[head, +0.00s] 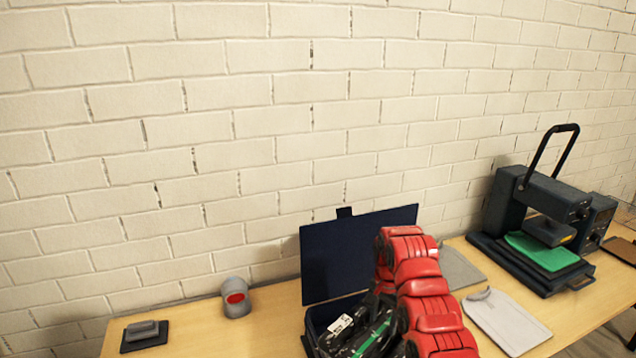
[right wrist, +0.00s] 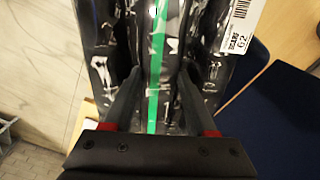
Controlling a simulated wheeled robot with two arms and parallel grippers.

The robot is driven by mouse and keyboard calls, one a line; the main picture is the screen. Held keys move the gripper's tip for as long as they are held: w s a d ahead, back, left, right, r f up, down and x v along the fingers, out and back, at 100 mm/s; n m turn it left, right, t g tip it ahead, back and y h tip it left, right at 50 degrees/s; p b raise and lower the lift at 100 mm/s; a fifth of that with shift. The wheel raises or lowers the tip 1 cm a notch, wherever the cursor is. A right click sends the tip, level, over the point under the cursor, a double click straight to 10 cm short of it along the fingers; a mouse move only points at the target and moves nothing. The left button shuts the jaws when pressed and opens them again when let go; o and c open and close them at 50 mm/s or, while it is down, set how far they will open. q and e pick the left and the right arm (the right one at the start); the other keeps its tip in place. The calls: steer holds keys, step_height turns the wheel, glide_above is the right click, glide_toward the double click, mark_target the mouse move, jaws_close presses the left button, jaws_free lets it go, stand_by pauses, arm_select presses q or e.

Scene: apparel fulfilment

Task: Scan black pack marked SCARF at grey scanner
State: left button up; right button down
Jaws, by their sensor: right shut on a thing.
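The black pack (head: 352,347) is glossy, with a green stripe and a white label, in the lower middle of the head view. In the right wrist view the pack (right wrist: 145,60) fills the middle, and its label (right wrist: 243,28) appears to read SCARF. My right gripper (right wrist: 160,85) is shut on the pack, one finger on each side of the green stripe. In the head view my red arm hides part of the pack. The grey scanner (head: 236,300) with a round red window stands left of the pack, apart from it. My left gripper is out of view.
A dark blue box (head: 314,318) with its lid (head: 340,255) raised is at the pack; I cannot tell whether the pack is inside or above it. A black pad (head: 127,344) lies far left. Grey boards (head: 510,325) and a heat press (head: 505,200) are right. The table between scanner and box is clear.

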steer(key=n+b, duration=0.4)
steer(key=shift+w+a+r, duration=0.25)
steer(key=shift+w+r, duration=0.15)
steer(key=n+b, duration=0.1)
steer(key=s+n+b, duration=0.1)
steer(key=n+b, duration=0.1)
steer(key=shift+s+d, duration=0.15)
steer(key=shift+d, duration=0.15)
steer(key=shift+s+d+n+b, duration=0.2)
steer(key=shift+s+n+b, duration=0.15)
steer(key=shift+n, duration=0.15)
steer(key=shift+s+d+n, duration=0.25)
steer(key=shift+s+n, duration=0.05)
steer(key=shift+n, duration=0.1)
steer(key=shift+r, duration=0.1)
